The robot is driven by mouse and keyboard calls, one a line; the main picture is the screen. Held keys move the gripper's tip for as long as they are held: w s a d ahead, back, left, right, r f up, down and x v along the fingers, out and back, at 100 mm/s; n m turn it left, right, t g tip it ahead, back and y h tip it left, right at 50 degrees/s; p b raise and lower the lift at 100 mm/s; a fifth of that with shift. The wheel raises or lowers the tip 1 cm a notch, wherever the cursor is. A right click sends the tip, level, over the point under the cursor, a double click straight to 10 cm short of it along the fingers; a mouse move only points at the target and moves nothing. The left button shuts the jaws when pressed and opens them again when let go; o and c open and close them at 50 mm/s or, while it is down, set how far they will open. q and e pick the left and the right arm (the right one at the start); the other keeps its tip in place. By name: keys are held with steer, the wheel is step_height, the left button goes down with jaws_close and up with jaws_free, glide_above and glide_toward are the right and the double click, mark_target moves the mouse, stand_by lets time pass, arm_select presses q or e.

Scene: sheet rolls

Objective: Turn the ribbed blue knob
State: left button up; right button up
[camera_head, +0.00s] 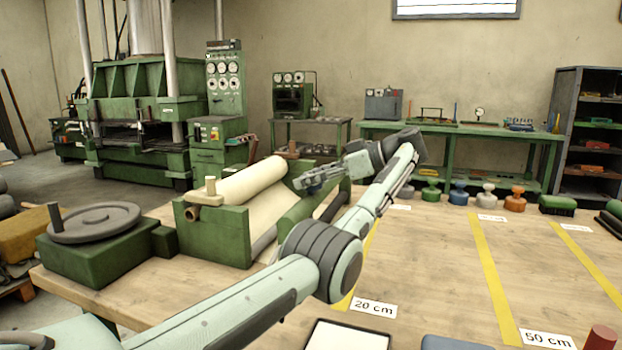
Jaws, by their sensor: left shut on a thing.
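A blue knob (458,192) stands upright on the wooden table, in a row of similar coloured knobs. It is too small to tell whether it is ribbed. My left arm reaches in from the lower left, and my left gripper (303,183) is well to the left of the blue knob, apart from it. The gripper points left, over the green roller stand (215,236) with its cream sheet roll (245,181). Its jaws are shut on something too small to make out. My right gripper is out of view.
The row also has green (431,190), white (486,196) and orange (515,201) knobs. A green block with a grey wheel (95,222) stands at the left. Yellow strips (492,275) cross the mostly clear table at the right.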

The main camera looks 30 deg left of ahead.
arm_select(q)
steer(key=shift+f, duration=0.15)
stand_by(0.4)
steer(key=o, duration=1.2)
steer(key=shift+a, duration=0.1)
steer(key=shift+c, duration=0.2)
step_height(320, 180, up, 10)
steer(key=shift+f, duration=0.25)
steer(key=shift+s+r, duration=0.1)
steer(key=shift+r, duration=0.2)
steer(key=shift+o, duration=0.2)
